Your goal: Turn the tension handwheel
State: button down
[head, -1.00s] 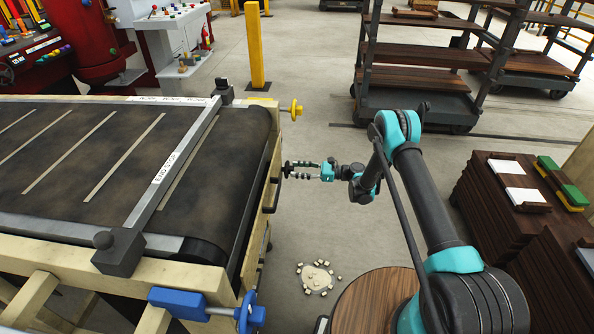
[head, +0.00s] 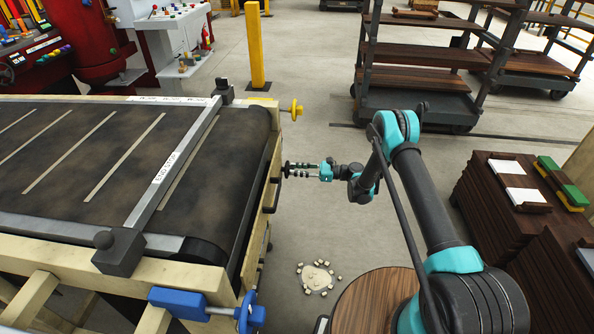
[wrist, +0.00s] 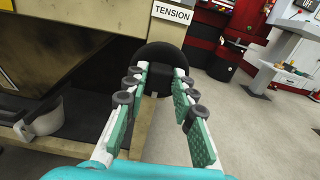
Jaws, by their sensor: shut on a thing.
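The black tension handwheel (wrist: 164,54) sits below a white label reading TENSION (wrist: 172,13) in the wrist view. In the head view the handwheel (head: 286,170) is a small dark disc on the end of the conveyor (head: 262,190). My gripper (head: 293,170) reaches it from the right, with its fingers level. In the wrist view my gripper (wrist: 161,74) has its two fingertips at the wheel, one at each side, shut on it. The exact contact points are hidden by the fingertips.
Debris (head: 317,278) lies on the floor. Stacked brown boards (head: 500,220) stand at the right, a rack (head: 420,100) behind. The floor around my gripper is clear.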

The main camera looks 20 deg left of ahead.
jog(key=shift+d+f+n, duration=0.1)
jog(key=shift+f+n, duration=0.1)
jog(key=shift+n, duration=5.75)
jog(key=shift+a+f+n, duration=0.1)
jog(key=shift+f+n, duration=0.1)
jog(key=shift+n, duration=5.7)
jog(key=shift+d+f+n, duration=0.1)
jog(key=shift+f+n, duration=0.1)
jog(key=shift+n, duration=5.75)
jog(key=c, duration=1.2)
grip_release()
